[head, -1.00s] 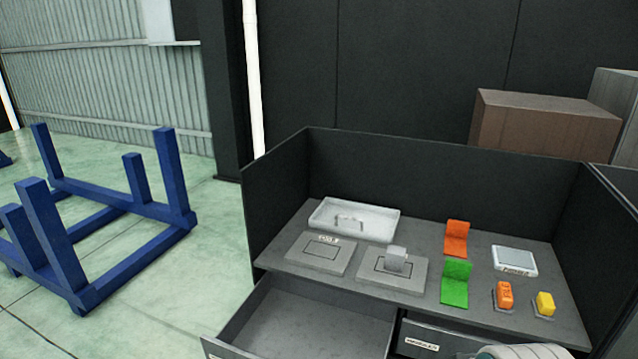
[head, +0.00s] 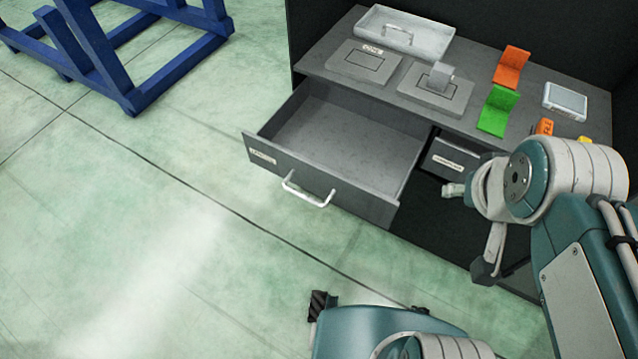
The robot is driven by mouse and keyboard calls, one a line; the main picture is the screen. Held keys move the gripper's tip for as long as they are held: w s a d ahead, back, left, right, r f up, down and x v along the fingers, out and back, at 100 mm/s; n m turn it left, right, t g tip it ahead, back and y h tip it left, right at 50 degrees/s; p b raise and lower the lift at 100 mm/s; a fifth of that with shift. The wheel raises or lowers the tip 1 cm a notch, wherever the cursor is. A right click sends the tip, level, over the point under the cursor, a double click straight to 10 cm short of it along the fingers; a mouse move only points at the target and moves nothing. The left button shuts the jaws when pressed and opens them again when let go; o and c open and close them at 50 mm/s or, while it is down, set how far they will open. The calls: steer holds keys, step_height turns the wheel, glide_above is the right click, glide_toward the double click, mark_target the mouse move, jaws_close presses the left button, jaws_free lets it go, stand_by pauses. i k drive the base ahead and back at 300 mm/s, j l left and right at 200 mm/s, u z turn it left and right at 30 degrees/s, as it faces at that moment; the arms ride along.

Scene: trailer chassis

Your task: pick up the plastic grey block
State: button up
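A small light-grey block (head: 440,74) stands on a flat grey plate (head: 421,97) on the dark grey workbench top (head: 338,67), at the upper middle of the head view. Nothing covers it from this side. My arm (head: 565,185), teal and white, reaches in from the right, in front of the bench and clear of the block. I cannot make out my gripper's fingers in this view.
An open, empty drawer (head: 338,148) juts out below the block. A white tray (head: 420,40), a second plate (head: 350,67), orange (head: 511,66) and green (head: 498,110) angled pieces and a white device (head: 565,101) are on the bench. Floor at left is clear before a blue frame (head: 110,70).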

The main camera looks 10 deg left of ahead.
mark_target(441, 74)
steer(key=i+j+z, duration=0.4)
steer(key=j, duration=0.15)
steer(key=i+j+z, duration=0.1)
steer(key=j+z, duration=0.15)
steer(key=i+j+z, duration=0.2)
steer(key=j, duration=0.2)
steer(key=j+z, duration=0.2)
steer(key=j, duration=0.15)
